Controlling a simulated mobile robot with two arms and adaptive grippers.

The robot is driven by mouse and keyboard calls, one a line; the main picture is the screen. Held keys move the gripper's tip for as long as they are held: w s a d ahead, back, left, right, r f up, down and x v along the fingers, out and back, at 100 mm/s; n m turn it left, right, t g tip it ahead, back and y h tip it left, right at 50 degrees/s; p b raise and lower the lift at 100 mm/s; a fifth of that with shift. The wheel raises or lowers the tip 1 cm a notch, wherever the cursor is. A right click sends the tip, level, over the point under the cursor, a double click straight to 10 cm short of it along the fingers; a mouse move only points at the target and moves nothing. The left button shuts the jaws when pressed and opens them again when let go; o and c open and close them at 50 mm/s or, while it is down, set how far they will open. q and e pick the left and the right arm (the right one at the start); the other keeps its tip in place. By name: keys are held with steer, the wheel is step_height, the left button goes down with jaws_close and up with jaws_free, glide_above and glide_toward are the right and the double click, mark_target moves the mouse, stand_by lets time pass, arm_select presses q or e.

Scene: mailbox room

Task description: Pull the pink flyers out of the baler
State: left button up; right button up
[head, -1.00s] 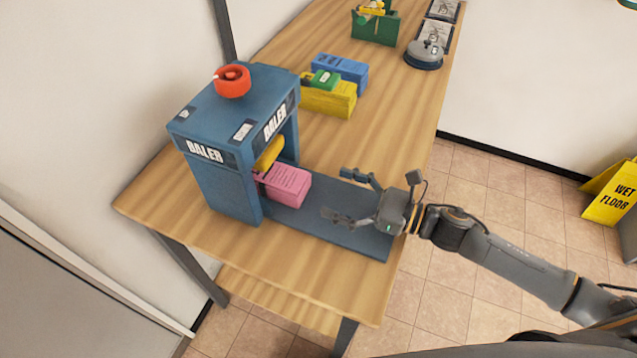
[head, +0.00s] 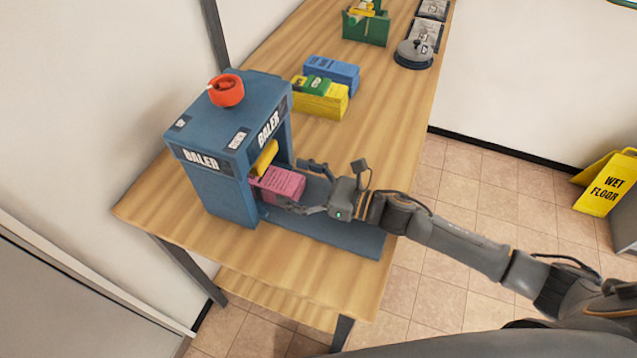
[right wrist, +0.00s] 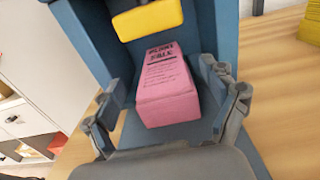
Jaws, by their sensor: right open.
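The blue baler (head: 222,195) stands on the wooden table with a red knob (head: 227,91) on top and a yellow block (head: 265,157) in its opening. The pink flyers (head: 282,181) are a stack lying on the baler's bed, partly out of the opening under the yellow block. In the right wrist view the pink stack (right wrist: 167,93) sits between my right gripper's fingers, with gaps on both sides. My right gripper (head: 297,184) is open, its fingers reaching toward the stack's near end. My left gripper is not in view.
Yellow (head: 320,99), blue (head: 332,74) and green (head: 316,85) bundles lie behind the baler on the table (head: 385,120). A green box (head: 366,30) and a round grey device (head: 414,54) stand farther back. A wet floor sign (head: 607,183) stands at right.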

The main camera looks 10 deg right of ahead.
mark_target(273, 177)
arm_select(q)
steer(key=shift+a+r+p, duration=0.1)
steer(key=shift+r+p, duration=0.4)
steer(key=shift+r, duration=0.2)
arm_select(e)
steer(key=shift+x, duration=2.75)
steer(key=shift+c, duration=0.2)
steer(key=c, duration=1.5)
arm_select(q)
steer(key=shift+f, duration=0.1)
arm_select(e)
steer(key=shift+d, duration=0.15)
